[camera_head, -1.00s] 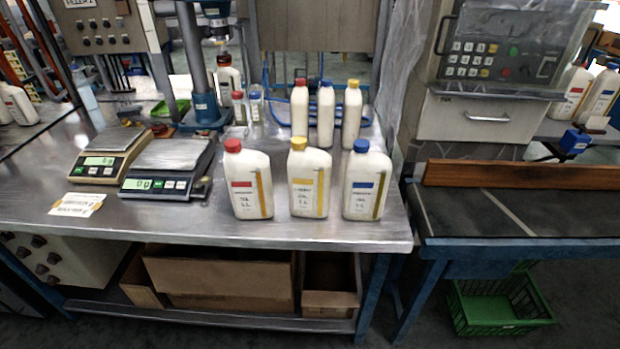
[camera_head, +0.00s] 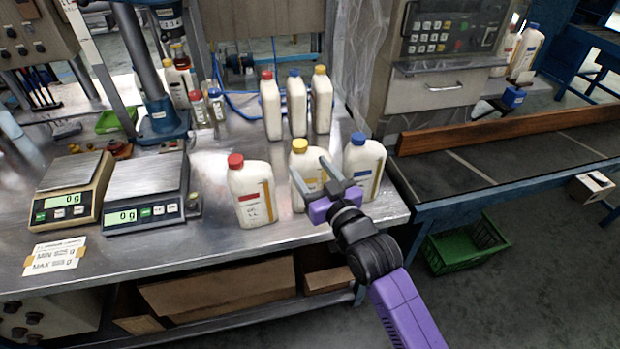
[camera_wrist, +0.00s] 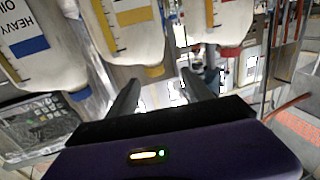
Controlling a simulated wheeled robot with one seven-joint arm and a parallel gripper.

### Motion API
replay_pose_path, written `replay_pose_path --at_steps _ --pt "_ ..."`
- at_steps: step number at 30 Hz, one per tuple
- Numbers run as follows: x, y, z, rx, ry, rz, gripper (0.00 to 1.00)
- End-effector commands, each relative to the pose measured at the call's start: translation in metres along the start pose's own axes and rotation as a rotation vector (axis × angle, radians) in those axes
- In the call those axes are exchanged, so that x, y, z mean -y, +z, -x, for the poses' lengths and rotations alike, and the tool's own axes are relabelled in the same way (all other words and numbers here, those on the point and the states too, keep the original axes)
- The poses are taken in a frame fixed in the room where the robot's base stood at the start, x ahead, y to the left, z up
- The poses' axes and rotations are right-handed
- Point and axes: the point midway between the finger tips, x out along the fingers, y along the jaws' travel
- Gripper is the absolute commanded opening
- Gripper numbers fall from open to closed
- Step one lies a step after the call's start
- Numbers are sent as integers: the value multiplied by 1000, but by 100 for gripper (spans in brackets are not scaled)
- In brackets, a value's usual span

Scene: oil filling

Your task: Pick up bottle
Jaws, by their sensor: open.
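Three white bottles stand upright near the front edge of the bench: a red-capped one (camera_head: 250,195), a yellow-capped one (camera_head: 303,158) and a blue-capped one (camera_head: 366,160). My gripper (camera_head: 308,167) is open in front of the yellow-capped bottle and hides part of its body. In the wrist view the bottles appear inverted. There the yellow-capped bottle (camera_wrist: 125,35) has its cap between my fingertips (camera_wrist: 160,76), with nothing clasped. The blue-capped bottle (camera_wrist: 40,45) is at left and the red-capped bottle (camera_wrist: 217,20) at right.
Three slimmer bottles (camera_head: 296,105) stand behind. Two scales (camera_head: 145,185) and a label sheet (camera_head: 56,254) are at left, with a blue-based stand (camera_head: 162,120) behind. A conveyor with a wooden rail (camera_head: 490,130) lies right. A green crate (camera_head: 465,245) sits below it.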

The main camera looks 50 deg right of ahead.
Motion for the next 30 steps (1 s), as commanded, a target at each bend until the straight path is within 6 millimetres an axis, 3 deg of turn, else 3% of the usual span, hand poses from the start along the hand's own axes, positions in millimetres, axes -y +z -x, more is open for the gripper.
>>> replay_pose_path --at_steps 4,21,30 --pt "-5 -9 -15 -6 10 -2 59" --pt "-12 -11 -82 -7 10 -2 59" --pt "-12 -9 -88 -6 10 -1 59"
